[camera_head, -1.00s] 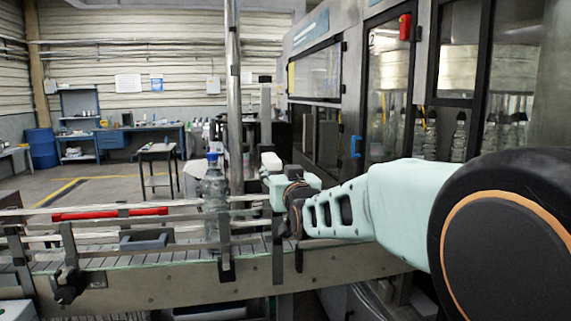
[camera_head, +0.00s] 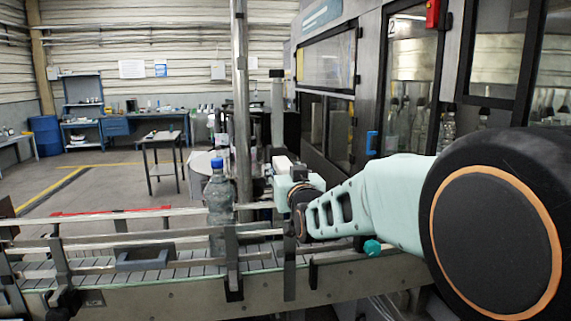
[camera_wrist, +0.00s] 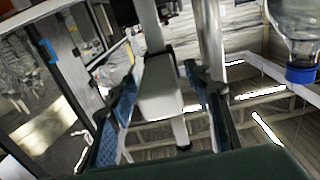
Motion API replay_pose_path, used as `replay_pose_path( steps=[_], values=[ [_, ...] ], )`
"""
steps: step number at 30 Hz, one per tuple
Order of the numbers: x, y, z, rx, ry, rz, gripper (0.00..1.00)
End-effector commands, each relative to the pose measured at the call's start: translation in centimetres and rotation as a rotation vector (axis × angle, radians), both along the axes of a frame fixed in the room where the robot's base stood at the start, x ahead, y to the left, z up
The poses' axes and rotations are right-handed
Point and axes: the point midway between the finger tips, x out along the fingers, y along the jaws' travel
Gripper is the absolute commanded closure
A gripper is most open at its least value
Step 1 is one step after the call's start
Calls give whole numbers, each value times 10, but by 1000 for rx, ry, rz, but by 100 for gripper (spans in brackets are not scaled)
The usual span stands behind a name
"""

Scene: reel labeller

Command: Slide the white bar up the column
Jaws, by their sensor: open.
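The white bar (camera_head: 283,163) sits low on a slim grey column (camera_head: 278,115) behind the conveyor, in the middle of the head view. My gripper (camera_head: 287,183) is at the bar, and my arm reaches in from the right. In the wrist view the bar (camera_wrist: 162,92) lies between the two blue-padded fingers of my open gripper (camera_wrist: 161,82). The column (camera_wrist: 148,28) runs up from the bar there. Gaps seem to show beside the bar, but I cannot tell whether either finger touches it. The bar's far side is hidden.
A clear bottle with a blue cap (camera_head: 218,200) stands on the conveyor (camera_head: 165,265), left of my gripper; its cap also shows in the wrist view (camera_wrist: 301,74). A steel pole (camera_head: 240,100) rises just left of the column. The glazed machine (camera_head: 400,90) fills the right.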

Motion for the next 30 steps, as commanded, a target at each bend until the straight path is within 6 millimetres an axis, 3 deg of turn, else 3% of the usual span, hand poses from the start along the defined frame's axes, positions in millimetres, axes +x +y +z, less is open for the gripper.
replay_pose_path(
  steps=[14,26,30],
  values=[
    [-1,0,0,0,0,0,55],
    [0,0,0,0,0,0,99],
    [0,0,0,0,0,0,100]
  ],
)
